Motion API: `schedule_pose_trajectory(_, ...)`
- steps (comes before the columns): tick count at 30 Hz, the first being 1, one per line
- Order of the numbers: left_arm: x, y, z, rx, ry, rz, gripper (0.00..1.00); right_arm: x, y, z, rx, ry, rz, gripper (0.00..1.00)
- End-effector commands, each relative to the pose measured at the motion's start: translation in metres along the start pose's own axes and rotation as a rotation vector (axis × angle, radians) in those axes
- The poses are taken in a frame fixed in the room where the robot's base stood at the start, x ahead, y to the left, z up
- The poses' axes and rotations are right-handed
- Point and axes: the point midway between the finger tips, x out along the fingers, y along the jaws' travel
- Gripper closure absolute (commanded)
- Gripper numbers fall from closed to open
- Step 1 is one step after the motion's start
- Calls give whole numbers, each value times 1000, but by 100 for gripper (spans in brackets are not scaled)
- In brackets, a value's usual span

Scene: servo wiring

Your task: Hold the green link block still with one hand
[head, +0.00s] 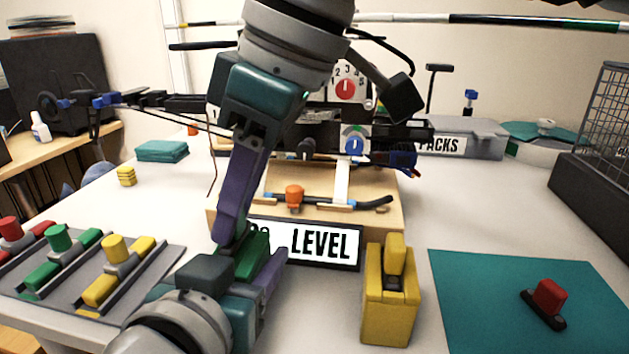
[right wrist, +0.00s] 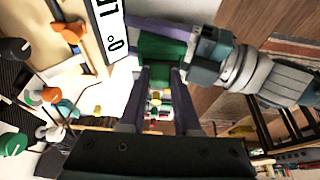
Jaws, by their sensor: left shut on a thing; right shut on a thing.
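The green link block (head: 248,258) is at the lower middle of the head view, at the left end of the LEVEL sign, partly hidden by the grippers. My left gripper (head: 252,272) reaches it from the lower left and is shut on it. My right gripper (head: 232,238) comes down from above with purple fingers and is also shut on it. In the right wrist view the green block (right wrist: 160,52) sits between my right fingertips (right wrist: 160,75). My left gripper (right wrist: 188,42) meets it there from the right. Its lower part is hard to make out.
The LEVEL sign (head: 320,244) stands close behind the block, before a wooden board (head: 380,185) with an orange knob (head: 295,195). A yellow stand (head: 390,310) is right of the grippers. A teal mat (head: 470,310) holds a red piece (head: 548,298). A grey tray (head: 150,278) with coloured pieces is left.

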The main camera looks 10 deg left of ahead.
Motion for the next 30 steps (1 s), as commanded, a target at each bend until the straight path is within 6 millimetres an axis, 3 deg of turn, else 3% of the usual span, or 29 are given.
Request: schedule_pose_trajectory(30, 0, 0, 0, 0, -1, 0, 100, -23, 1, -10, 0, 1, 2, 100)
